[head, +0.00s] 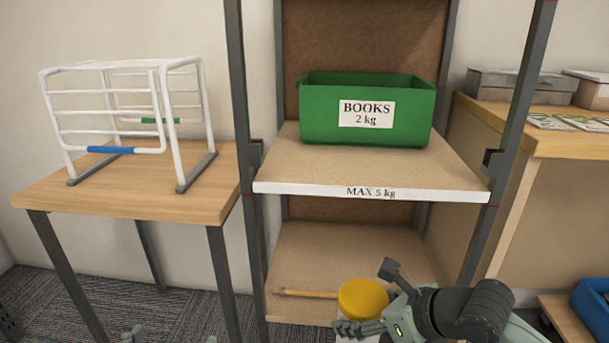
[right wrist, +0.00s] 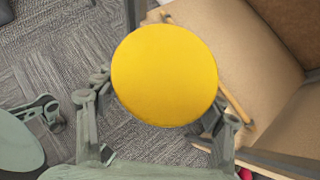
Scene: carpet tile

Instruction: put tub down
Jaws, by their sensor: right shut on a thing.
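A white tub with a yellow lid (head: 363,298) is in front of the lower shelf in the head view. Its round yellow lid (right wrist: 165,76) fills the middle of the right wrist view. My right gripper (head: 368,302) is shut on the tub, with one finger on either side of it in the right wrist view. The tub's underside is hidden, and I cannot tell whether it touches anything. Two fingertips of my left gripper (head: 170,337) show apart and empty at the bottom edge of the head view.
A wooden stick (head: 305,293) lies on the lower shelf (head: 330,245), left of the tub. The upper shelf (head: 280,170), marked MAX 5 kg, bears a green BOOKS crate (head: 315,125). A white rack (head: 105,92) stands on the left table (head: 50,195). Uprights (head: 242,150) flank the shelves.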

